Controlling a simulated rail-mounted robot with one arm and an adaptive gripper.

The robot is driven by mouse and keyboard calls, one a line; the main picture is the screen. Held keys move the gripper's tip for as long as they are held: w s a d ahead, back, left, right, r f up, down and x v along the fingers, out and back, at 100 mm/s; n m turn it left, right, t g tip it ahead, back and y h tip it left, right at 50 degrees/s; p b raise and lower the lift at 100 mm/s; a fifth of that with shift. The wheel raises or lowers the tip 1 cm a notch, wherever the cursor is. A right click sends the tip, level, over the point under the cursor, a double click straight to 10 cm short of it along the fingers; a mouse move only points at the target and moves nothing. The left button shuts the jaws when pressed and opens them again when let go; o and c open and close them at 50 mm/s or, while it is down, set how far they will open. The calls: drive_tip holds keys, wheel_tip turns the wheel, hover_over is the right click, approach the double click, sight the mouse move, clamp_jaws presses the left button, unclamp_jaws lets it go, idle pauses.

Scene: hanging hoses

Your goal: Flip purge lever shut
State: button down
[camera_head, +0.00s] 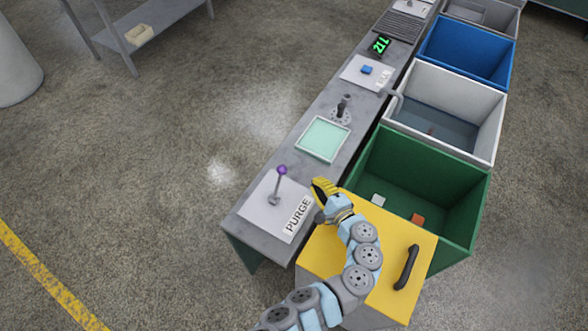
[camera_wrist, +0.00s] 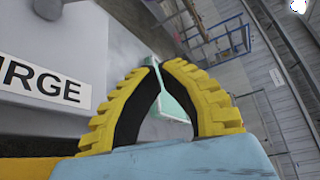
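The purge lever (camera_head: 278,184) stands up from a white plate (camera_head: 262,212) at the near end of the long bench. It has a grey shaft and a purple knob, and its shaft leans slightly right in the head view. The PURGE label (camera_head: 297,215) lies to its right and also shows in the wrist view (camera_wrist: 42,82). My gripper (camera_head: 318,184) is to the right of the lever, apart from it. Its yellow fingertips are close together with nothing between them. In the wrist view a grey round part, perhaps the lever's base (camera_wrist: 47,8), is cut off at the top left.
A pale green tray (camera_head: 323,139) and a dark joystick (camera_head: 342,106) stand farther along the bench. Green (camera_head: 470,200), white (camera_head: 497,125) and blue (camera_head: 508,70) bins line its right side. A yellow lid (camera_head: 395,235) with a black handle lies beneath my arm.

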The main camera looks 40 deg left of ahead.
sight(278, 183)
drive_tip(key=shift+a, duration=0.15)
drive_tip(key=shift+x, duration=4.9)
drive_tip(key=shift+s+r+p, duration=0.2)
drive_tip(key=shift+s+r, duration=0.05)
drive_tip(key=shift+s, duration=0.45)
drive_tip(key=shift+s+r+p, duration=0.15)
drive_tip(key=shift+s+r, duration=0.15)
drive_tip(key=shift+s, duration=0.9)
drive_tip(key=shift+r+b, duration=0.1)
drive_tip(key=shift+b, duration=0.3)
drive_tip(key=shift+s+r+n, duration=0.15)
drive_tip(key=shift+s+n, duration=0.05)
drive_tip(key=shift+n, duration=0.1)
